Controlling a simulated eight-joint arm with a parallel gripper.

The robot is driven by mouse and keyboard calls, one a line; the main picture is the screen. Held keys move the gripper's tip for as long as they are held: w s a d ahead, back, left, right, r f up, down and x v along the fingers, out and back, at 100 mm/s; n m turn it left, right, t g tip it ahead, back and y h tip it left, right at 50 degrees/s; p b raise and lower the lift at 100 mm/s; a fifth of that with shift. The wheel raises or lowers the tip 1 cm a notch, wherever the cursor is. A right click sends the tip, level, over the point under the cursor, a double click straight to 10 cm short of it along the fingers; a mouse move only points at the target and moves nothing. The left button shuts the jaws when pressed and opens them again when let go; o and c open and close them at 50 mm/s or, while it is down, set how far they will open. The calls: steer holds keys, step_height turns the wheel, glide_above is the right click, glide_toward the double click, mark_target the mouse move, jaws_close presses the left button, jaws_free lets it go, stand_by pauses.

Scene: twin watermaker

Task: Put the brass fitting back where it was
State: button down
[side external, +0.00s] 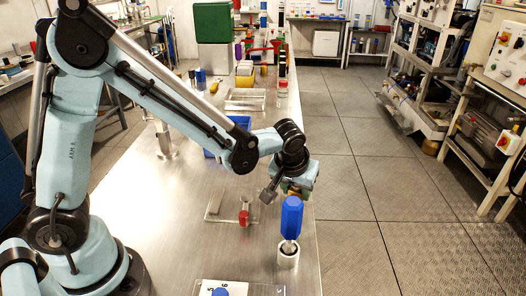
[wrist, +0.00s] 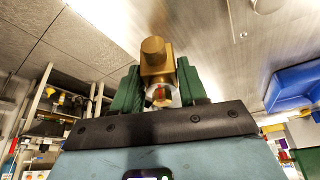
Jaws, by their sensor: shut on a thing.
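My gripper (wrist: 158,84) has green fingers shut on the brass fitting (wrist: 154,56), which sticks out beyond the fingertips in the wrist view. In the side view my gripper (side external: 295,191) hangs over the right edge of the steel bench, and only a small gold-brown patch of the fitting (side external: 293,193) shows beneath it. The gap between the gripper and the handle's top is hard to judge. Which spot the fitting came from is not clear.
A clear tray (side external: 216,212) with a small red-ended part (side external: 244,216) lies left of the cup. A blue bin (side external: 240,122) is partly behind my arm. Bottles and bins crowd the bench's far end. A white labelled panel (side external: 250,289) is at the front. Bare steel lies between.

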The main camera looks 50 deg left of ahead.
steer(key=shift+f, duration=0.95)
steer(key=shift+f, duration=0.15)
steer(key=c, duration=0.6)
jaws_free()
steer(key=v, duration=1.2)
steer(key=s+a+r+m+t+h, duration=0.1)
steer(key=s+a+m+t, duration=0.2)
steer(key=s+a, duration=0.5)
steer(key=shift+s+a+r+m+h, duration=0.3)
steer(key=shift+s+a+m+h, duration=0.1)
steer(key=shift+s+m, duration=0.45)
